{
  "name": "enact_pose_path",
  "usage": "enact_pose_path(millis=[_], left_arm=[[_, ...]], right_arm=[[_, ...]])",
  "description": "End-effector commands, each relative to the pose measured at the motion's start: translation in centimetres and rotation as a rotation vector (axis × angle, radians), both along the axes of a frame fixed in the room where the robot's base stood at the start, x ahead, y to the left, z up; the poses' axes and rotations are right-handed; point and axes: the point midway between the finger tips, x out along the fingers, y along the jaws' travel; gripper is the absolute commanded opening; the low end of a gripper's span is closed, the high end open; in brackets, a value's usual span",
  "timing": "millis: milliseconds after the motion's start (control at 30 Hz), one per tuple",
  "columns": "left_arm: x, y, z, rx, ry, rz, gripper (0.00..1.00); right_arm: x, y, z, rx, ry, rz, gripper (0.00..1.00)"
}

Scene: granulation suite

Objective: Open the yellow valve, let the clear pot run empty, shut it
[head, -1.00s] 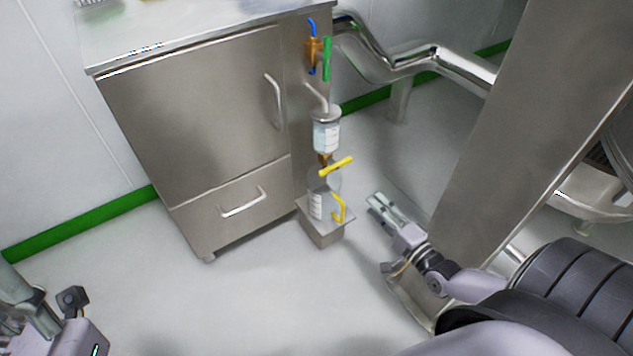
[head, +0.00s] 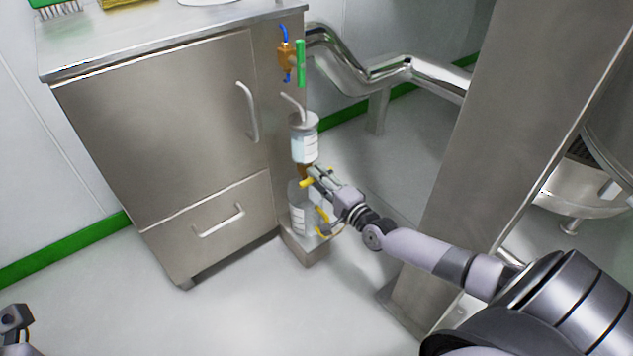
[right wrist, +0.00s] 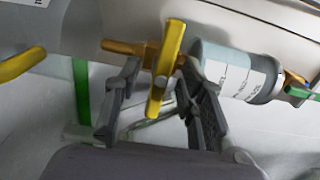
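The clear pot (head: 305,143) hangs upright at the cabinet's side, with a white label and grey lid. It also shows in the right wrist view (right wrist: 238,72). Pale liquid seems to be in it. Below its outlet is the yellow valve lever (head: 306,183). In the right wrist view the lever (right wrist: 165,70) lies across the brass valve body (right wrist: 130,47). My right gripper (head: 313,177) is at the valve. In its wrist view the fingers (right wrist: 160,82) are apart, one on each side of the lever. My left gripper's fingers are out of view.
A clear labelled vessel (head: 298,218) with a yellow handle (head: 321,221) stands below the valve on a metal block (head: 308,252). Above the pot is a brass valve with a green lever (head: 300,63). Floor in front is clear.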

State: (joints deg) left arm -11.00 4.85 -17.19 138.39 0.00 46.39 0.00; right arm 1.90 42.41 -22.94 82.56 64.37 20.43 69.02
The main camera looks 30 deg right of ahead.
Motion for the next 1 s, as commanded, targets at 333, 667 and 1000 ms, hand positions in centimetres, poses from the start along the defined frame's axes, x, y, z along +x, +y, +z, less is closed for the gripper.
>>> enact_pose_path(millis=[333, 667, 1000], left_arm=[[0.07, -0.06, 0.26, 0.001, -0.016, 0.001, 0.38], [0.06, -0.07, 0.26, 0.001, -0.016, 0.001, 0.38], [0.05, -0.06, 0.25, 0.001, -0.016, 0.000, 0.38]], right_arm=[[1.32, 0.09, 0.05, 0.000, 0.001, 0.000, 0.37], [1.29, 0.10, 0.05, 0.000, 0.000, 0.000, 0.23], [1.28, 0.10, 0.06, -0.001, 0.000, 0.000, 0.00]])
